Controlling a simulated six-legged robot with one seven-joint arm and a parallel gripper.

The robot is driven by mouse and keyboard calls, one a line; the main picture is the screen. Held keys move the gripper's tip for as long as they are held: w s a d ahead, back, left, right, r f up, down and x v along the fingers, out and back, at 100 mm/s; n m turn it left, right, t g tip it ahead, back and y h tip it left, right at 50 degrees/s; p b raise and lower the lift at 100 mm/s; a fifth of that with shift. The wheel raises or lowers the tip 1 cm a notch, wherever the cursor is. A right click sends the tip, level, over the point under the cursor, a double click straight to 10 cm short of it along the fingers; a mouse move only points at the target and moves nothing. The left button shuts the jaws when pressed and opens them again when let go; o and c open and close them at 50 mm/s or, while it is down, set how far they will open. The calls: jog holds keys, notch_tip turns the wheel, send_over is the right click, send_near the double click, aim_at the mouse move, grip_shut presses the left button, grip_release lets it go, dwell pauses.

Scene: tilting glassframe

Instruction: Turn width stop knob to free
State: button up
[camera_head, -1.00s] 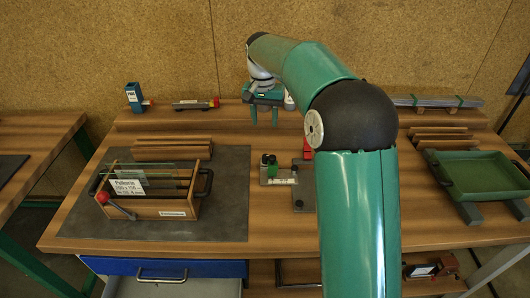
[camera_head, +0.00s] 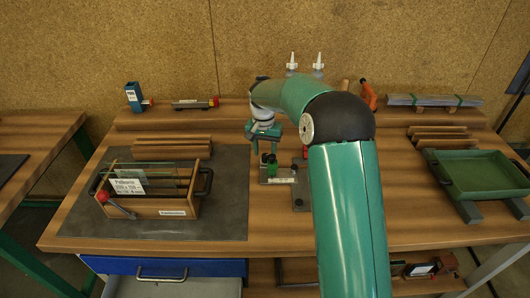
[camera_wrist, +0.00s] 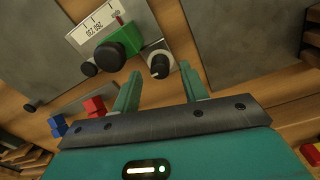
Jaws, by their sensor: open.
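The stop fixture (camera_head: 279,173) is a grey plate with a scale, a green block (camera_head: 272,168) and black knobs, on the bench right of the dark mat. In the wrist view, a round black knob (camera_wrist: 109,57) sits on the green block (camera_wrist: 126,40) by the white scale (camera_wrist: 96,24). A second black knob with a white mark (camera_wrist: 160,65) sits on a bright plate beside it. I cannot tell which is the width stop knob. My gripper (camera_head: 263,148) is open and empty, above the fixture; in the wrist view its fingertips (camera_wrist: 158,76) flank the marked knob, apparently apart from it.
A wooden crate (camera_head: 170,209) with glass panes and a red-ended lever stands on the mat left of the fixture. A green tray (camera_head: 480,176) and wood strips lie at the right. Bottles (camera_head: 318,66) stand behind my arm. Red and blue blocks (camera_wrist: 94,106) show in the wrist view.

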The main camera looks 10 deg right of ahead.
jog(key=shift+f, duration=0.7)
grip_shut()
